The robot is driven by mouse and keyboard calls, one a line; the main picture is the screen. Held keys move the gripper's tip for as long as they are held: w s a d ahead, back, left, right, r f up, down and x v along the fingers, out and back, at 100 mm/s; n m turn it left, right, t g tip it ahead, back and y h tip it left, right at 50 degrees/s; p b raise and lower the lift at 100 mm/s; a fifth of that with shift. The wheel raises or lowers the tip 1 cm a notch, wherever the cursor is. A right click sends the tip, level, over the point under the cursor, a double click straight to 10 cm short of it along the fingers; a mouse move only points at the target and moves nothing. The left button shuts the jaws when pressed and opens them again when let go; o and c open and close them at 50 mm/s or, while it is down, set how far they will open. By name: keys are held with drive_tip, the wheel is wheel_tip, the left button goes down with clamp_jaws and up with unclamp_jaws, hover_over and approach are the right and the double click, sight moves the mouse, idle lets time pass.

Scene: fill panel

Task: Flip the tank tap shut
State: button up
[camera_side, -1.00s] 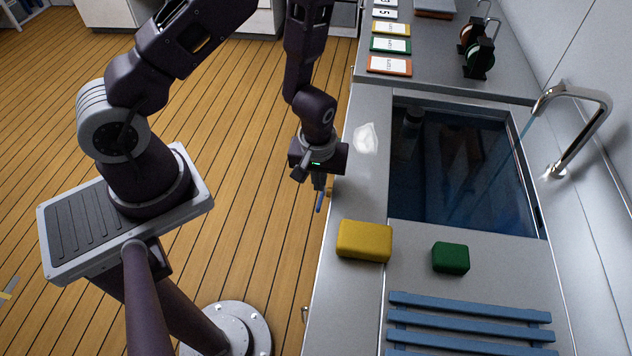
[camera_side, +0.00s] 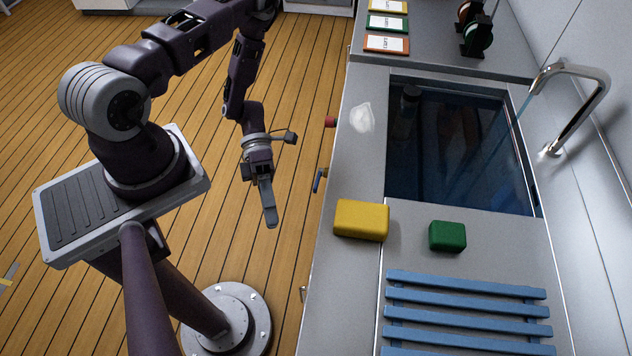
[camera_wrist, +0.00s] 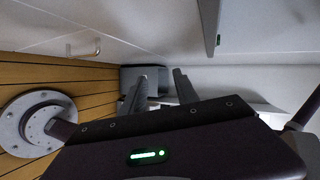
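The lever hangs roughly downward along that face. My gripper (camera_side: 269,220) is left of the tap, out over the wooden floor, apart from the lever. In the side view its fingers overlap. In the wrist view my gripper (camera_wrist: 158,85) has its two fingers apart with nothing held between them. I cannot pick out the tap in the wrist view.
The tank (camera_side: 455,150) holds dark blue water, with a chrome spout (camera_side: 585,100) above it. A red knob (camera_side: 330,122) sticks out of the counter front. A yellow block (camera_side: 361,220), green block (camera_side: 447,236) and blue rack (camera_side: 465,308) are on the counter.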

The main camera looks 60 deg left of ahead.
drive_tip(key=w+a+f+n+t+h, duration=0.1)
drive_tip(key=w+f+n+t+h, duration=0.2)
drive_tip(key=n+t, duration=0.45)
drive_tip(key=n+t+y, duration=0.3)
drive_tip(key=n+t, duration=0.6)
drive_tip(key=t, duration=0.1)
approach(317, 182)
drive_tip(key=x, duration=0.7)
drive_tip(key=f+x, duration=0.1)
drive_tip(key=shift+w+d, duration=0.25)
drive_tip(key=shift+d, duration=0.05)
drive_tip(key=shift+w+d+r, duration=0.1)
drive_tip(key=shift+w+d, duration=0.3)
clamp_jaws()
